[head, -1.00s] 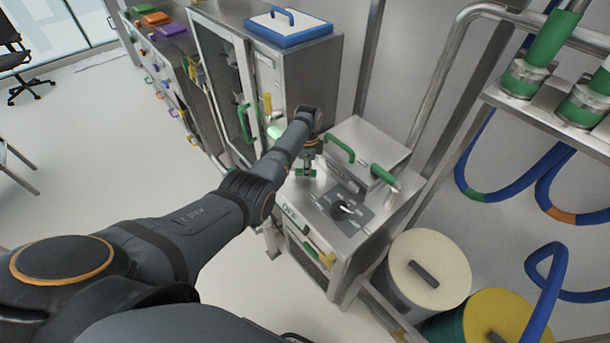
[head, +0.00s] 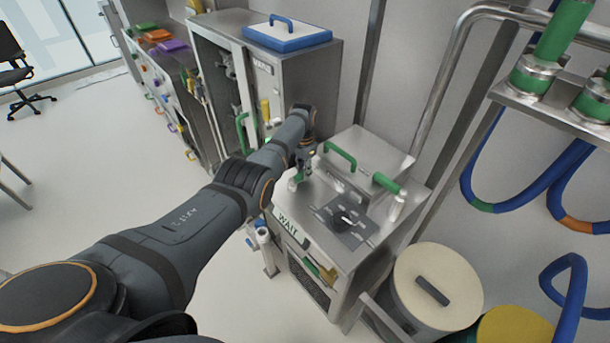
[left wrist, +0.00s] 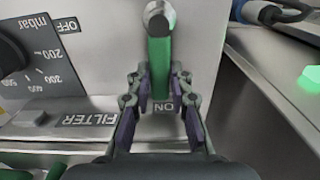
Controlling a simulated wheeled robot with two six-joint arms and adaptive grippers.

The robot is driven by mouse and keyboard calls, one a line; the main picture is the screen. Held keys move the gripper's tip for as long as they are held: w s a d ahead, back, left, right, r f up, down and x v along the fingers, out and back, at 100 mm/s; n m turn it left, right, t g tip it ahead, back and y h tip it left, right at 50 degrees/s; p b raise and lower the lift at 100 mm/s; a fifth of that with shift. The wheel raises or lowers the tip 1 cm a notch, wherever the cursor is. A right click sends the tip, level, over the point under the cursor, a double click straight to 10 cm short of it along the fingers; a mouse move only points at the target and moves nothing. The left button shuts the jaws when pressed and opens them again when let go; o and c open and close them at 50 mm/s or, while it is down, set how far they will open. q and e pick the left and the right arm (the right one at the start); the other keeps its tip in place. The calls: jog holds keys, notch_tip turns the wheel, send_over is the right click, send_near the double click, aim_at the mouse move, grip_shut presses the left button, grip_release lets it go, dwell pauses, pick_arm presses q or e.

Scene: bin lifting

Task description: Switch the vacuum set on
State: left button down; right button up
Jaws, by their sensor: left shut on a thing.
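The vacuum set (head: 355,262) is a low steel cabinet with a sign (head: 287,224) reading WAIT on its front. A black dial (head: 344,218) sits on its top, and shows in the left wrist view (left wrist: 12,55) beside mbar marks. My left gripper (head: 300,172) is at the left rear of its top. In the left wrist view, the gripper (left wrist: 160,92) is shut on a green lever (left wrist: 160,62). An ON label (left wrist: 164,107) is by the lever, and an OFF label (left wrist: 68,26) is farther off. My right gripper is out of view.
A taller steel cabinet (head: 315,85) with a blue-edged lid (head: 288,34) stands behind. Green handles (head: 340,157) rise from the set's top. A cream-lidded drum (head: 437,283) and a rail with blue hoses (head: 520,195) are at right.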

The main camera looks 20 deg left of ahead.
pick_arm(q)
jog(key=shift+w+a+r+n, duration=0.1)
jog(key=shift+a+n, duration=0.05)
jog(key=shift+n, duration=0.25)
jog(key=c, duration=1.2)
grip_release()
notch_tip(320, 180, up, 12)
